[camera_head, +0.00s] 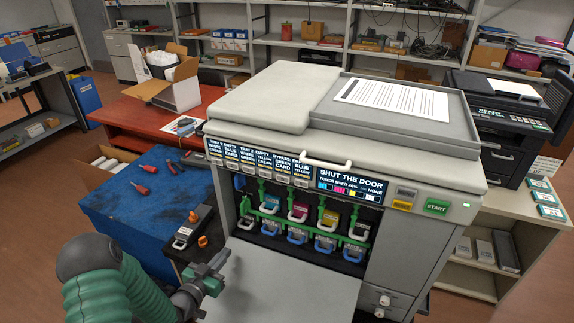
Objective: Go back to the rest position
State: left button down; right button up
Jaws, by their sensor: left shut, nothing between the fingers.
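The large grey-white printer (400,160) fills the middle right of the head view. Its front door (290,285) is folded down, and a row of toner cartridges (298,211) with coloured fronts shows in the open bay. A panel (352,182) above the bay reads "SHUT THE DOOR". My left gripper (215,270) is shut and empty. It appears over the left edge of the lowered door, below and left of the bay, and does not touch the cartridges. My left arm comes in from the bottom left. My right gripper is not in this view.
A blue-topped bench (130,205) with screwdrivers and pliers is at left. A black cartridge with orange knobs (195,228) lies beside the printer. A red table (115,112) holds an open cardboard box (175,85). A black printer (500,115) stands at right.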

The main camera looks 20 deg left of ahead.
pick_arm(q)
jog(key=d+g, duration=0.3)
jog(key=shift+w+m, duration=0.35)
jog(key=shift+m, duration=0.05)
jog(key=s+d+g, duration=0.1)
jog(key=d+g, duration=0.1)
jog(key=shift+s+d+r+g+y, duration=0.15)
jog(key=shift+s+d+g+y, duration=0.1)
jog(key=shift+s+g+y, duration=0.15)
jog(key=s+d+r+n+g, duration=0.1)
jog(key=s+d+g, duration=0.3)
jog(key=s, duration=0.5)
jog(key=s+d+r+g, duration=0.3)
jog(key=s+d, duration=0.5)
jog(key=s, duration=0.2)
jog(key=shift+r+n+g, duration=0.25)
jog(key=shift+n+g, duration=0.15)
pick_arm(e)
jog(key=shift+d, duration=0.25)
pick_arm(q)
jog(key=shift+a, duration=0.35)
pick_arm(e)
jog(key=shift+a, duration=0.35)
